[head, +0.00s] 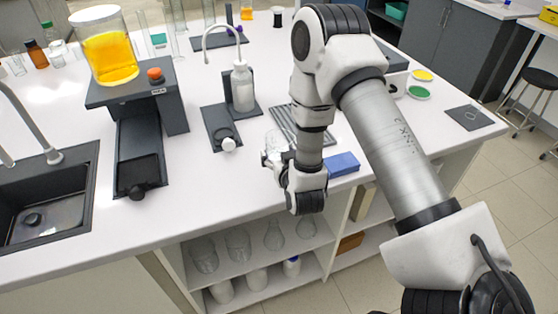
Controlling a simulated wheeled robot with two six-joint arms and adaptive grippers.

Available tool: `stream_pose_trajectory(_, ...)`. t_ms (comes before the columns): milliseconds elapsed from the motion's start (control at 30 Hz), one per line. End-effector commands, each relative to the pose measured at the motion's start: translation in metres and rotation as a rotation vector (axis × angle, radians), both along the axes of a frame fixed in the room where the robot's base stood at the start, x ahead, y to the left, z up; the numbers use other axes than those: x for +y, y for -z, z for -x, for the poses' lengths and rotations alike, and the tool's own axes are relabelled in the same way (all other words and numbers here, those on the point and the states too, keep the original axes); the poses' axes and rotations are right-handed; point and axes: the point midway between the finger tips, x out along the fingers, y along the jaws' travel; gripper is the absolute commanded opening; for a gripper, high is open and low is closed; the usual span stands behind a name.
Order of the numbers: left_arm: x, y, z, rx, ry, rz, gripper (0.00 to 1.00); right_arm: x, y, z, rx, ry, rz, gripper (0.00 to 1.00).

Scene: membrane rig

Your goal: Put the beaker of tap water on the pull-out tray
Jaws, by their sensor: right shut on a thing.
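My right gripper (272,160) reaches down over the white bench from the right and is shut on a clear glass beaker (276,141). The beaker is partly hidden by the gripper and wrist, and I cannot make out the water level in it. A black stand (172,104) at the left carries a large jar of yellow-orange liquid (109,57). From its foot the dark pull-out tray (139,145) extends towards the front edge, with a black knob at its near end. The tray looks bare and is well to the left of my right gripper. My left gripper is out of view.
A wash bottle (243,88) and a small dark device with a white knob (221,128) stand between stand and gripper. A grooved rack (290,127) and blue block (342,164) are close to the gripper. A sink (45,205) lies left. The front middle bench is clear.

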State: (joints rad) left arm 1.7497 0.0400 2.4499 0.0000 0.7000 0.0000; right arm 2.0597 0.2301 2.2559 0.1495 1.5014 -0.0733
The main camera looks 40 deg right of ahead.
Motion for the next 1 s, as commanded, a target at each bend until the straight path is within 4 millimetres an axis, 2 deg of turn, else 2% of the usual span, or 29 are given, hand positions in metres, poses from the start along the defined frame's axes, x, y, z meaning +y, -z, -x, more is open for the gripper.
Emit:
stream_pose_trajectory(100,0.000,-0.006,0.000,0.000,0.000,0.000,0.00,0.001,0.016,0.002,0.007,-0.002,0.001,0.28)
stream_pose_trajectory(267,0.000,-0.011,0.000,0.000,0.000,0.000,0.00,0.002,0.032,0.002,0.005,-0.003,0.001,0.28)
stream_pose_trajectory(633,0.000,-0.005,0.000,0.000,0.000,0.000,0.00,0.002,0.039,0.002,0.004,-0.002,-0.001,0.28)
stream_pose_trajectory(667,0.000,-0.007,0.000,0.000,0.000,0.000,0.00,0.002,0.037,0.002,0.004,-0.002,-0.001,0.81)
stream_pose_trajectory(700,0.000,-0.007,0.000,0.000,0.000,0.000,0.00,0.002,0.037,0.002,0.004,-0.001,-0.001,0.95)
stream_pose_trajectory(1000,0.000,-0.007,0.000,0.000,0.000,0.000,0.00,0.002,0.037,0.002,0.004,-0.001,-0.001,0.95)
